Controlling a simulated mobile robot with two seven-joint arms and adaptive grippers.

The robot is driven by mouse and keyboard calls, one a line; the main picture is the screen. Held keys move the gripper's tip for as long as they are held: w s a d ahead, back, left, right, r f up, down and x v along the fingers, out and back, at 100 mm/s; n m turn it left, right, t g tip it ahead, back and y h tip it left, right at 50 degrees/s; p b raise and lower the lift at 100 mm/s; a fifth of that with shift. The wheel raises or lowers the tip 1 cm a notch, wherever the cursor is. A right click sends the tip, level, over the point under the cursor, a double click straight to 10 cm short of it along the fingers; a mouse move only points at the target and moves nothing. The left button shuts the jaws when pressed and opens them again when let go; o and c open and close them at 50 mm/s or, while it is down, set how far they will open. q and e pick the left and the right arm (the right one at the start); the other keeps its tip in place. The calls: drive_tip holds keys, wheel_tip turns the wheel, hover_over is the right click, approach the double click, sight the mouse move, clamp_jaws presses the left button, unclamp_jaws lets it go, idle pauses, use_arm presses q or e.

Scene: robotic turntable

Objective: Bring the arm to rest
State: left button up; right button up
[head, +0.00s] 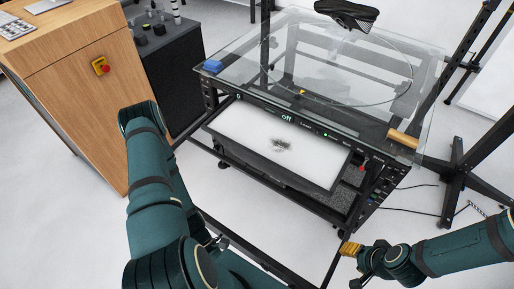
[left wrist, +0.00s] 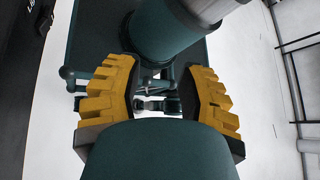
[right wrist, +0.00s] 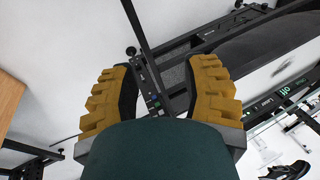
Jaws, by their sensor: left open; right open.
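My right gripper (head: 350,250) is at the lower right of the head view, beside the front right corner of the turntable table (head: 372,190) and apart from it. The right wrist view shows its yellow fingers (right wrist: 160,95) spread with nothing between them; the table's frame lies beyond. My left arm (head: 152,190) runs down the left of the head view, and its gripper is not seen there. In the left wrist view, the left gripper's yellow fingers (left wrist: 158,92) are spread and empty, with parts of my own body beyond.
A black shoe (head: 346,14) is above the glass top (head: 250,55). A wooden cabinet (head: 70,70) with a red button (head: 101,66) stands left. A black stand (head: 460,165) is at right. Floor between the arms is partly free.

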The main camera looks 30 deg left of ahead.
use_arm(q)
drive_tip(key=w+d+r+m+t+y, duration=0.2)
drive_tip(key=w+d+m+y, duration=0.2)
drive_tip(key=w+m, duration=0.4)
drive_tip(key=w+d+r+m+t+y, duration=0.3)
drive_tip(key=w+d+m, duration=0.1)
drive_tip(key=w+m, duration=0.4)
drive_tip(key=w+d+f+m+t+b, duration=0.1)
drive_tip(key=w+f+b, duration=0.3)
drive_tip(key=b, duration=0.6)
drive_tip(key=shift+w+d+f+y, duration=0.3)
drive_tip(key=shift+w+d+f, duration=0.05)
drive_tip(key=shift+w+d, duration=0.15)
drive_tip(key=shift+r, duration=0.1)
